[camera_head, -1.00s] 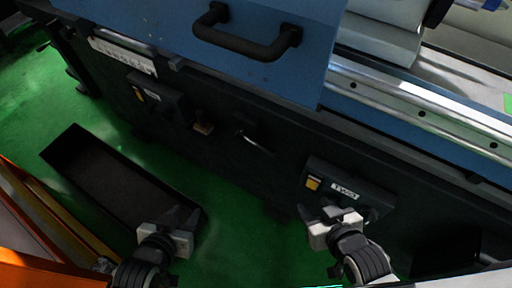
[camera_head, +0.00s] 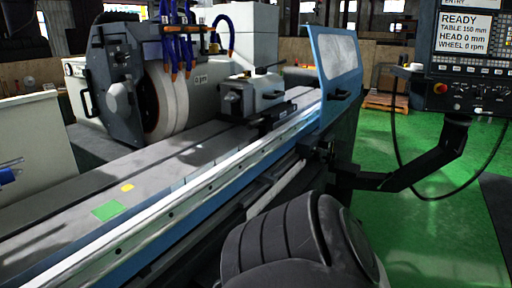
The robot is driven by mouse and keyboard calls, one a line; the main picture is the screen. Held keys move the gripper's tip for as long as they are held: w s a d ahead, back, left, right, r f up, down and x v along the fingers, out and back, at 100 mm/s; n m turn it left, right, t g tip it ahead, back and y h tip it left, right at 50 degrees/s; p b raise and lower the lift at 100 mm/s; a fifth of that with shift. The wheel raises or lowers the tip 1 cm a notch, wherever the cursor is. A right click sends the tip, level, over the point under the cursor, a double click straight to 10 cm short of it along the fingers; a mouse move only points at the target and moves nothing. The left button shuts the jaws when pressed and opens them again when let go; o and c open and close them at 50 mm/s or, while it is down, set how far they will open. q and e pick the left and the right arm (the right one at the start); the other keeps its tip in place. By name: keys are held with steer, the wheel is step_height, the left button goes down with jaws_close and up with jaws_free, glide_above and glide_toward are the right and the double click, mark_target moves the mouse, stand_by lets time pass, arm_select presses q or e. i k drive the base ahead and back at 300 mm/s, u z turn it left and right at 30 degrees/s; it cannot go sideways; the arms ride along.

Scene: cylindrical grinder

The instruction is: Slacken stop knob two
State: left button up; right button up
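No stop knob that I can make out is in view now. The front of the grinder table (camera_head: 200,172) runs diagonally from lower left to upper right, with a bright rail along its edge. Dark fittings (camera_head: 318,150) sit at the rail's far right end, too small and dark to identify. A rounded black part of my own arm fills the lower middle and hides the machine front behind it. Neither of my grippers is in view.
A control panel (camera_head: 470,50) hangs at right on a dark arm (camera_head: 425,160). Green floor (camera_head: 430,232) is open at right.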

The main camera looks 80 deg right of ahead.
mark_target(318, 151)
steer(key=z, duration=4)
steer(key=i, duration=2.9)
steer(key=u, duration=3.05)
steer(key=i, duration=0.5)
steer(key=u, duration=0.05)
